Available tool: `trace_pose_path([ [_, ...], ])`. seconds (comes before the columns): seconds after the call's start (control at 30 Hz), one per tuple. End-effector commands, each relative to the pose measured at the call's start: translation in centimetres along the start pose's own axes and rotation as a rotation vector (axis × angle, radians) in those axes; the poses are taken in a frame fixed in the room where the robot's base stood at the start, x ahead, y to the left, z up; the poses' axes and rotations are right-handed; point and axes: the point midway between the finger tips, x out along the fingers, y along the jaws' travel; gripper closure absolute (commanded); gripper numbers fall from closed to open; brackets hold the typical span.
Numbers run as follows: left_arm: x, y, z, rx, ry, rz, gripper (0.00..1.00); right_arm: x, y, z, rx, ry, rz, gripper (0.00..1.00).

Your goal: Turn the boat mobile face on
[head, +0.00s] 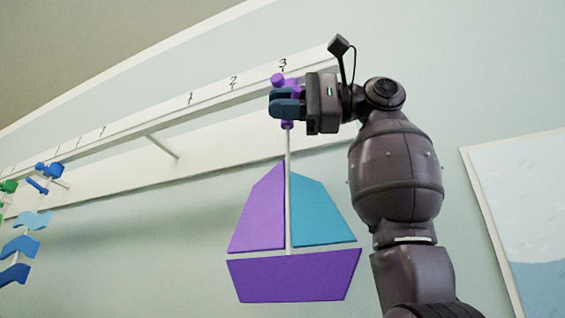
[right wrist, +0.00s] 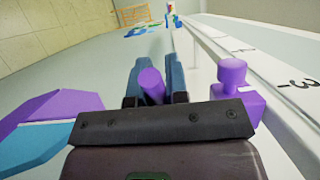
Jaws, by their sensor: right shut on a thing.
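The boat mobile (head: 294,275) hangs below the rail, with a purple hull, a lilac sail and a teal sail on a pale rod. In the head view its broad side faces me, slightly turned. Its purple and teal edge also shows in the right wrist view (right wrist: 62,105). My right gripper (head: 283,105) is shut on the purple handle (right wrist: 151,82) at the top of the boat's rod, under the rail mark 3. A purple bracket (right wrist: 232,90) sits beside the gripper at the rail. My left gripper is not in view.
A white numbered rail (head: 205,101) runs along the wall. Blue and green mobiles (head: 32,220) hang farther left. A framed picture (head: 520,210) is on the wall at right. The wall between the boat and the blue mobile is clear.

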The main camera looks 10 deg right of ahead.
Motion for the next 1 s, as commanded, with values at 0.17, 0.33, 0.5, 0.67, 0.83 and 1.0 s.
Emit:
trace_pose_path([
  [0.17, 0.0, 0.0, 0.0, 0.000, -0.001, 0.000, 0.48, 0.1, 0.1, 0.0, 0.001, -0.004, 0.002, 0.84],
  [0.33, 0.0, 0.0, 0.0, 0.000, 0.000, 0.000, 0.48, 0.1, 0.1, 0.0, 0.001, -0.002, 0.001, 0.60],
  [0.5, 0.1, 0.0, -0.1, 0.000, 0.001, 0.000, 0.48, 0.0, 0.0, 0.0, 0.001, -0.001, 0.001, 0.60],
  [0.67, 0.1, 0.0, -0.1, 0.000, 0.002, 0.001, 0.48, -0.3, 0.0, 0.0, 0.000, 0.000, -0.001, 0.60],
  [0.83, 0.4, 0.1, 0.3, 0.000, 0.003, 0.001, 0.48, -2.4, 0.1, 0.0, 0.000, 0.002, -0.001, 0.60],
  [1.0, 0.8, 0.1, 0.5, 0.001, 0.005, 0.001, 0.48, -5.5, 0.1, 0.0, 0.001, 0.002, -0.001, 0.60],
])
